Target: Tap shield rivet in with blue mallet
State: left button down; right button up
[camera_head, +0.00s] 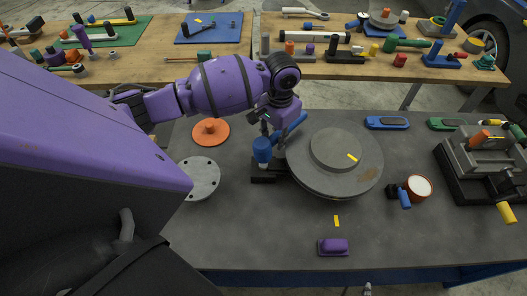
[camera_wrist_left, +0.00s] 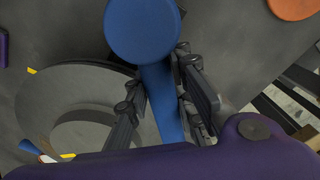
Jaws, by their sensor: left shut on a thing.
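The blue mallet (camera_head: 262,148) is held by my left gripper (camera_head: 278,118), its head low over a black block (camera_head: 262,178) with a small pale part between them. I cannot tell whether the head touches that part. In the left wrist view the mallet head (camera_wrist_left: 143,30) is close to the camera, and its handle (camera_wrist_left: 166,105) runs between the fingers of my left gripper (camera_wrist_left: 165,112). A grey stepped disc (camera_head: 335,180) lies just right of the mallet. I cannot make out the shield rivet for certain. My right gripper is not in view.
An orange disc (camera_head: 210,131) and a pale round plate (camera_head: 200,178) lie left of the mallet. A purple block (camera_head: 333,247) lies in front. An orange-white cup (camera_head: 418,187) and a grey fixture (camera_head: 485,165) stand at right. The front of the table is mostly clear.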

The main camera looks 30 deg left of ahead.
pick_arm(q)
notch_tip(320, 180, down, 3)
jog(key=shift+s+f+b, duration=0.1)
jog(key=shift+f+b, duration=0.05)
jog(key=shift+b, duration=0.15)
jog(key=shift+r, duration=0.9)
jog(key=shift+r+p, duration=0.25)
jog(key=shift+p, duration=0.05)
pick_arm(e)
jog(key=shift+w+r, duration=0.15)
pick_arm(q)
jog(key=shift+r, duration=0.55)
